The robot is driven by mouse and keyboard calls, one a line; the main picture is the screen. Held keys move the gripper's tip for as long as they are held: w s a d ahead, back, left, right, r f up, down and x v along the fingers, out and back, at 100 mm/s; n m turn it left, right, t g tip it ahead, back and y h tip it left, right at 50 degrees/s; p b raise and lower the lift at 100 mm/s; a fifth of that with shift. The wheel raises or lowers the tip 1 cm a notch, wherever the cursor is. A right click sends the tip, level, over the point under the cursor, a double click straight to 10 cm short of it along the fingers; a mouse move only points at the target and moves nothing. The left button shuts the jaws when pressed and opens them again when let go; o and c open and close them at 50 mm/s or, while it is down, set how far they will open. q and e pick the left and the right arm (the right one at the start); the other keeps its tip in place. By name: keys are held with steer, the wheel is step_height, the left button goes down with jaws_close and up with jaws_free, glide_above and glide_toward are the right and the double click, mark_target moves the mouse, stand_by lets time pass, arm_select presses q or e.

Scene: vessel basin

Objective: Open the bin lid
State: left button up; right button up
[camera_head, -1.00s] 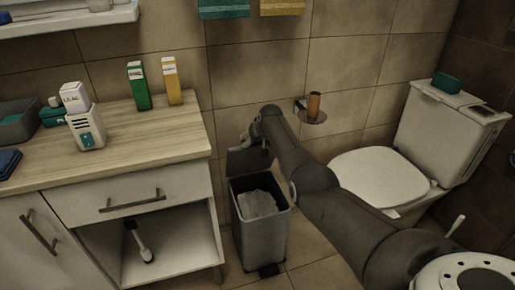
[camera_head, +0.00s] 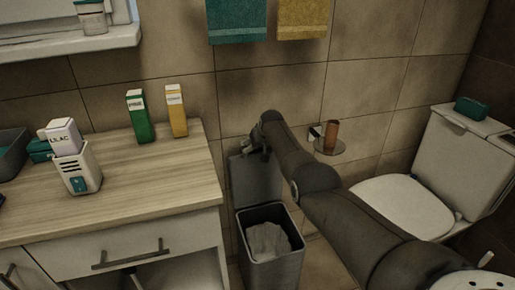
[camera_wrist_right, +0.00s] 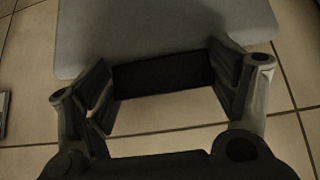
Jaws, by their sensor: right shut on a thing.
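My right gripper (camera_head: 258,146) is at the top of the lid, partly hidden by my own arm. In the right wrist view the grey lid (camera_wrist_right: 150,28) lies ahead of the fingers, and a dark strip (camera_wrist_right: 165,75) sits between the fingertips. My right gripper is shut on the lid. My left gripper is out of view.
The cabinet with a wooden top (camera_head: 140,178) stands close on the left of the bin. A toilet (camera_head: 405,205) is on the right. A wall holder with a brown cup (camera_head: 330,136) is right of my gripper. Towels (camera_head: 237,22) hang above.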

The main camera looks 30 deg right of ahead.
steer(key=shift+s+f, duration=0.1)
steer(key=shift+f, duration=0.05)
steer(key=o, duration=1.4)
steer(key=shift+f, duration=0.1)
steer(key=shift+r, duration=0.2)
steer(key=shift+s+r, duration=0.2)
steer(key=shift+r, duration=0.25)
steer(key=shift+v, duration=5.4)
steer(key=shift+s, duration=0.1)
